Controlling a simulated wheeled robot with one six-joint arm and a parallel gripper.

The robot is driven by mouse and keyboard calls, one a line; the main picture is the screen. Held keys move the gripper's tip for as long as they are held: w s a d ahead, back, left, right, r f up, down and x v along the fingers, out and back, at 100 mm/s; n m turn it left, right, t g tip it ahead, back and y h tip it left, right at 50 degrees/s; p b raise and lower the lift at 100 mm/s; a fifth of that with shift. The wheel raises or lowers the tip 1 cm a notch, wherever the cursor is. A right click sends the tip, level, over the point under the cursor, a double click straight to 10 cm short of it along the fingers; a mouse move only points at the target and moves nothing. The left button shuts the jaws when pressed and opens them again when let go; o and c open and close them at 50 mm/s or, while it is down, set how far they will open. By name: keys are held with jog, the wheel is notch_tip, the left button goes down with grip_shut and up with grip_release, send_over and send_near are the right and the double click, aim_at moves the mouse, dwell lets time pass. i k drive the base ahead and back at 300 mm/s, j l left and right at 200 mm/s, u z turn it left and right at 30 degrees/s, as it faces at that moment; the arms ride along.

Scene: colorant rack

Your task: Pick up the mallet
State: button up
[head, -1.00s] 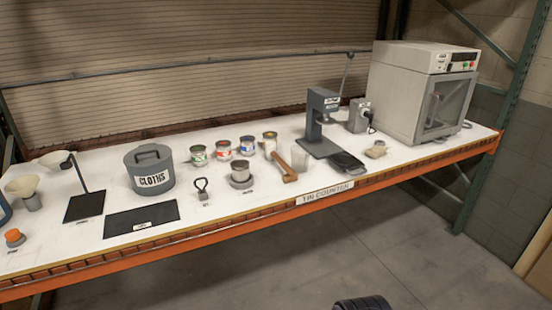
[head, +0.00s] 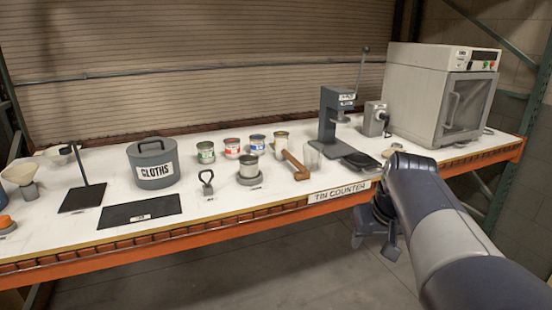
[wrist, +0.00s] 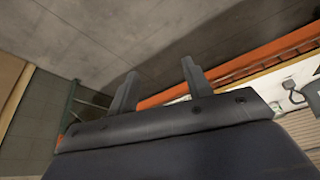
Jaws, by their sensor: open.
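The mallet (head: 296,165) appears to be the brown wooden piece lying on the white counter, right of the small tin on its round grey base and left of a clear cup. My gripper (head: 374,247) hangs in front of the counter's orange edge, low and to the right of the mallet, apart from it. Its two fingers also show in the wrist view (wrist: 158,72), spread apart with nothing between them. I cannot make out the mallet in the wrist view.
Close around the mallet stand a clear cup (head: 312,155), a tin on a round base (head: 249,170) and several labelled tins behind. A grey press (head: 335,115) and a large oven-like box (head: 440,95) stand right. The floor in front is clear.

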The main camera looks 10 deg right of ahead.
aim_at(282, 154)
jog(key=i+l+z, duration=0.1)
jog(key=i, duration=0.35)
jog(key=i+l+z, duration=0.1)
jog(key=i, duration=0.4)
jog(key=i+l+u, duration=0.3)
jog(key=i, duration=0.15)
jog(key=i+l+u, duration=0.2)
jog(key=i+u, duration=0.25)
jog(key=i+l+u, duration=0.25)
jog(key=u, duration=0.2)
jog(key=l, duration=0.1)
